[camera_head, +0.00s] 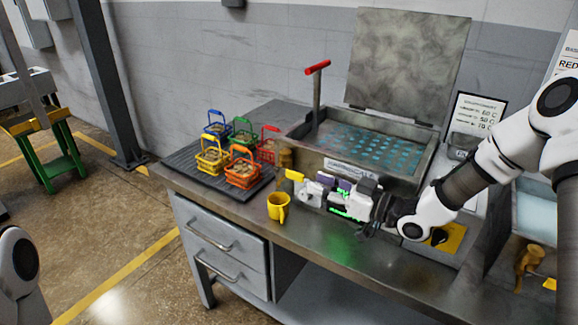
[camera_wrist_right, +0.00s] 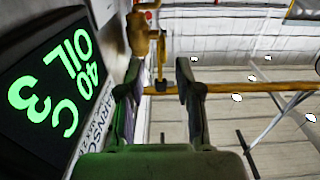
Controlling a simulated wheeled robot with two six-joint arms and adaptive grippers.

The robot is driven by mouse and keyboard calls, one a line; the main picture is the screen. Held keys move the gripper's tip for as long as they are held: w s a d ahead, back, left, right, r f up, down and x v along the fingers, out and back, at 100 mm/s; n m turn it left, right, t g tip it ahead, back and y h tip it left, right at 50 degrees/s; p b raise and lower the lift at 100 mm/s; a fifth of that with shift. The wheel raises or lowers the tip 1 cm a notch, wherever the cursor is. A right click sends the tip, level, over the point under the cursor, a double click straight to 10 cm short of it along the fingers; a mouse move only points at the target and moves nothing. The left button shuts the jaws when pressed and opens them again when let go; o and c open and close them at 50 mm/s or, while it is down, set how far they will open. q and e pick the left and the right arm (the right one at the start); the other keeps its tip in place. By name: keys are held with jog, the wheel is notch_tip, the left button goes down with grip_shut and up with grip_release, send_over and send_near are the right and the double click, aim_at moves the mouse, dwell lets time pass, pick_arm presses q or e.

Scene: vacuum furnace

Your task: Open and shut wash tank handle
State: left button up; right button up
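The wash tank (camera_head: 330,160) stands on the bench with its lid raised and blue-green liquid inside. A red-topped T-handle (camera_head: 317,68) stands upright at its left end. A brass valve-like fitting (camera_head: 285,160) with a yellow tab (camera_head: 295,175) is at the tank's front left. In the right wrist view the brass fitting (camera_wrist_right: 145,35) is ahead of my gripper's two spread fingers (camera_wrist_right: 157,80); I see no grasp. My left gripper is out of view.
A yellow mug (camera_head: 278,207) stands at the bench's front edge, close to my right gripper. Several coloured wire baskets (camera_head: 243,172) sit on a grooved mat to the left. A green-lettered display (camera_wrist_right: 50,85) is beside my gripper.

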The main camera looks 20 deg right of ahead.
aim_at(304, 178)
jog(key=shift+w+a+r, duration=0.15)
jog(key=shift+a, duration=0.3)
jog(key=x, duration=0.6)
jog(key=shift+w+p, duration=0.3)
jog(key=shift+p, duration=0.05)
jog(key=shift+s, duration=0.2)
grip_shut()
